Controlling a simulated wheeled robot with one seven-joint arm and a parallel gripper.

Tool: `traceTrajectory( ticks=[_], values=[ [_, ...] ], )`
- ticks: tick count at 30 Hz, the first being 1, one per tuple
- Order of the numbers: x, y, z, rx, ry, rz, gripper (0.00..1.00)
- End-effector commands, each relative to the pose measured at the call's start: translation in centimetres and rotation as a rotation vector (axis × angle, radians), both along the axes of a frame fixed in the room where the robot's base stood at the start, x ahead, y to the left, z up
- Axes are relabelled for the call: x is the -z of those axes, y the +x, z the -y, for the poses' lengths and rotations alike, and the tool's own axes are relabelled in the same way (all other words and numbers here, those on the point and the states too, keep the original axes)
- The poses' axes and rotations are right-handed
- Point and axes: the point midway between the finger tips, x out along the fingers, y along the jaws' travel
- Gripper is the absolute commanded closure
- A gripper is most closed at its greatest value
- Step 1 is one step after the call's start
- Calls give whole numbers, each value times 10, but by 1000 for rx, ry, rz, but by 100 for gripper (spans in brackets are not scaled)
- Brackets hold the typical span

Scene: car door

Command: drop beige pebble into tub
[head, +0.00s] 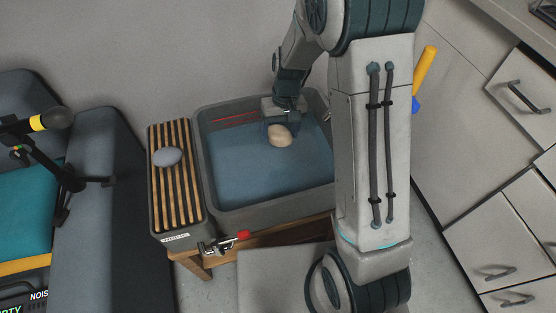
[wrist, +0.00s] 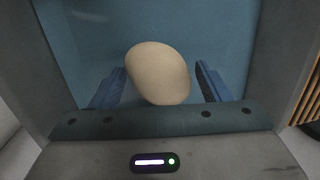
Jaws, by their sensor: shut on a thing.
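The beige pebble (head: 280,136) is a smooth oval in my gripper (head: 279,127). In the wrist view the pebble (wrist: 158,73) sits between the two blue fingers, and my gripper is shut on it. The grey tub (head: 268,209) is a rectangular container with blue water inside. My gripper holds the pebble over the tub's water, toward its back right in the head view. My arm hides the tub's right side. In the wrist view the blue water fills the background behind the pebble.
A slatted wooden rack (head: 177,200) with a grey stone (head: 167,156) adjoins the tub's left side. A red-handled tap (head: 226,242) is at the tub's front. A grey seat (head: 90,200) stands left. Drawers (head: 500,240) are at the right.

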Motion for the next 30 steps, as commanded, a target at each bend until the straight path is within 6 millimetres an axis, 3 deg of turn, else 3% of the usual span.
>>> traceTrajectory(
  ticks=[3, 4, 6, 7, 15, 19, 30],
  values=[
    [-1, 0, 0, 0, 0, 1, 71],
    [-1, 0, 0, 0, 0, 1, 27],
    [-1, 0, 0, 0, 0, 1, 7],
    [-1, 0, 0, 0, 0, 1, 4],
    [-2, 0, 0, 0, 0, 0, 4],
    [-12, 2, 1, 0, 0, 2, 4],
    [-92, 12, 10, 0, 0, 5, 4]
  ],
)
